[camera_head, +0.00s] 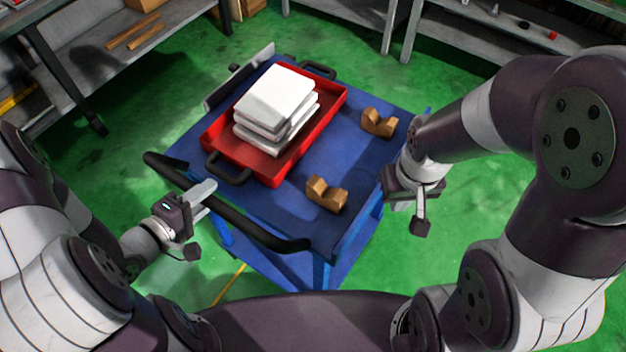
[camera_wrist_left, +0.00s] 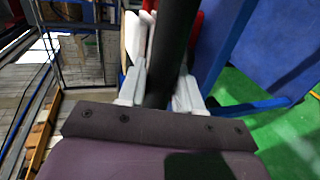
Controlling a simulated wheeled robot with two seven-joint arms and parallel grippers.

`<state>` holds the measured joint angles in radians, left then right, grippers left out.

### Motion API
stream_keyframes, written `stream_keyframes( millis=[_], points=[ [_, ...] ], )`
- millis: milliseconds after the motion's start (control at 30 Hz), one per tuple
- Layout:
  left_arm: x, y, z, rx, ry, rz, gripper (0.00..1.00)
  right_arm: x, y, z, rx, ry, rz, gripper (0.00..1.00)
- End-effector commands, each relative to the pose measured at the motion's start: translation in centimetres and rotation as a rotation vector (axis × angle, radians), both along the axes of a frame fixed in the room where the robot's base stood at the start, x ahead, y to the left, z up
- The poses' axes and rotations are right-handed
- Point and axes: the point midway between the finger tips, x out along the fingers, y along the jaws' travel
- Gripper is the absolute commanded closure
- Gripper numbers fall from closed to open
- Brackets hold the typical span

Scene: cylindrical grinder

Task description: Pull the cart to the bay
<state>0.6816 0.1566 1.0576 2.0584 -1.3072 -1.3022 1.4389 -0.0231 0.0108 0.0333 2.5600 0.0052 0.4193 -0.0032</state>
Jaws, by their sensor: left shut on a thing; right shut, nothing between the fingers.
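The blue cart (camera_head: 355,160) stands on the green floor in front of me, with its black push handle (camera_head: 270,235) on my side. My left gripper (camera_head: 205,190) is shut on the handle near its left part. In the left wrist view the dark handle bar (camera_wrist_left: 172,50) runs between the two light fingers of my left gripper (camera_wrist_left: 160,90). My right gripper (camera_head: 420,215) is shut and empty at the cart's right edge; I cannot tell whether it touches the cart. The bay cannot be made out in these views.
A red tray (camera_head: 217,138) with a stack of white blocks (camera_head: 277,100) lies on the cart. Two brown notched blocks (camera_head: 327,195) (camera_head: 379,123) sit to its right. A grey shelf (camera_head: 125,40) stands at the back left, and a grey bench (camera_head: 480,40) at the back right. Green floor shows around the cart.

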Motion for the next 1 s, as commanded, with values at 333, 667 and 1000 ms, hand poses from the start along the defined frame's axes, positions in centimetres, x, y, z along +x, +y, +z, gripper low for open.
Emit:
stream_keyframes(
  millis=[333,667,1000],
  points=[
    [-2.1,1.9,0.1,0.001,0.002,0.008,1.00,0.0,0.0,1.1,0.000,0.000,0.000,1.00],
    [-4.3,3.4,0.0,0.002,0.003,0.005,1.00,0.0,0.0,2.0,0.000,0.000,0.000,1.00],
    [-6.5,5.1,-0.1,0.004,0.002,0.001,1.00,0.0,0.0,2.8,0.000,0.000,0.000,1.00]
  ],
)
